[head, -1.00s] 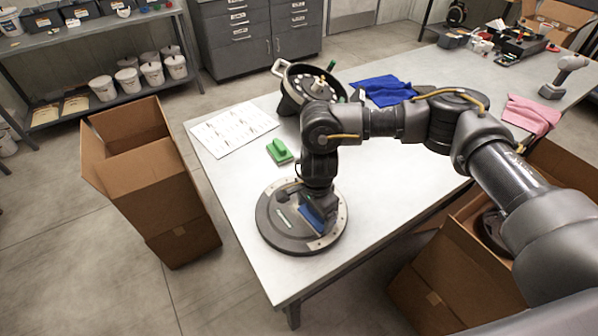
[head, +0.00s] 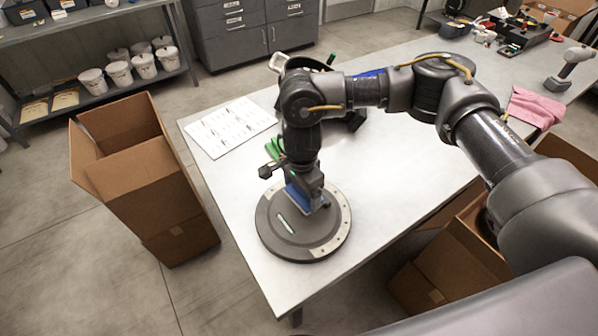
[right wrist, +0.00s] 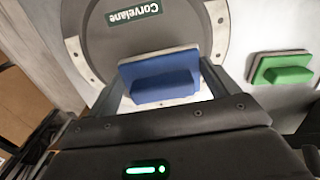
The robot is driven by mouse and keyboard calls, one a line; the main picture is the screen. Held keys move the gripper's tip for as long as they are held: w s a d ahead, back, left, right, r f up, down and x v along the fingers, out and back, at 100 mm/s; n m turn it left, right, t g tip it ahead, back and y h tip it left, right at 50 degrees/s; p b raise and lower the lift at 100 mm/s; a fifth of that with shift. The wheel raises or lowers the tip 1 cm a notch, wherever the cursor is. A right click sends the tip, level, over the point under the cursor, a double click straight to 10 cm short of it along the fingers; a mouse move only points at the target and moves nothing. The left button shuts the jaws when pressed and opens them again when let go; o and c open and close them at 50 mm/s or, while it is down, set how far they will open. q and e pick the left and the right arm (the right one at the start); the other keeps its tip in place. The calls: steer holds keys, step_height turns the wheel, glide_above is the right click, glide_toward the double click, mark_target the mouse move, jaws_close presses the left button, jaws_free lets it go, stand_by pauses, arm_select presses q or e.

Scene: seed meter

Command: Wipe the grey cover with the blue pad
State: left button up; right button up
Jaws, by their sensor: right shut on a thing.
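The grey cover (head: 320,238) is a dark round disc lying flat on the table's near end. It has pale metal strips at its rim and a "Corvelane" label, readable in the right wrist view (right wrist: 205,22). My right gripper (head: 305,196) is over the cover's far part, pointing down, shut on the blue pad (head: 297,199). In the right wrist view the blue pad (right wrist: 165,78) sits between the two fingers, its pale underside edge at the cover's surface; whether it presses there I cannot tell. My left gripper is not in view.
A green pad (right wrist: 283,72) lies on the table beside the cover, partly hidden by my arm in the head view. A printed sheet (head: 228,127) lies beyond it. Open cardboard boxes (head: 150,190) stand left and right of the table. A pink cloth (head: 535,107) and a drill (head: 568,70) lie farther right.

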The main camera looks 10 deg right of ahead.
step_height(320, 180, up, 2)
steer(key=shift+s+r+p, duration=0.1)
steer(key=shift+s+p, duration=0.05)
steer(key=shift+p, duration=0.3)
steer(key=shift+w+r+p, duration=0.2)
steer(key=shift+r+p, duration=0.5)
steer(key=shift+r, duration=0.3)
steer(key=shift+s+r+p, duration=0.15)
steer(key=shift+r+p, duration=0.15)
steer(key=shift+r, duration=0.25)
